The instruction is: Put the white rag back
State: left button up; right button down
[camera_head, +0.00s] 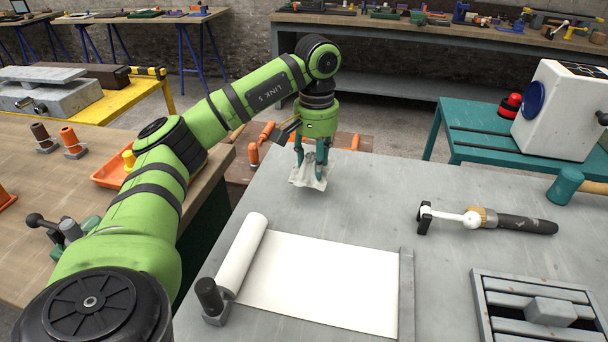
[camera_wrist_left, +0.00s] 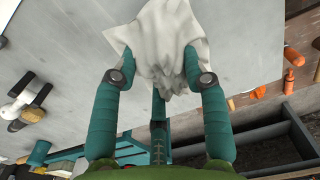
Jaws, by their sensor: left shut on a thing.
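The white rag (camera_head: 309,178) hangs crumpled from my left gripper (camera_head: 311,158), over the far left edge area of the grey table. I cannot tell whether the rag's lower edge touches the tabletop. My right gripper is not in view.
A white paper roll (camera_head: 320,280) lies partly unrolled on the grey table (camera_head: 375,195). A torque-like tool (camera_head: 485,219), a teal mallet (camera_head: 566,186) and a slatted metal frame (camera_head: 482,300) lie at right. An orange tray (camera_head: 108,176) sits on the wooden table. The grey table's middle is clear.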

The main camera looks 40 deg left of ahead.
aim_at(305, 189)
pick_arm(q)
jog(key=shift+s+a+f, duration=0.2)
jog(key=shift+a+f, duration=0.2)
jog(key=shift+a, duration=0.2)
jog(key=shift+s+a+f, duration=0.15)
jog(key=shift+a+f, duration=0.25)
jog(key=shift+a, duration=0.15)
notch_tip(305, 189, down, 3)
jog(key=shift+r+p, duration=0.1)
jog(key=shift+p, duration=0.65)
jog(key=shift+f, duration=0.3)
jog(key=shift+f, duration=0.2)
jog(key=o, duration=1)
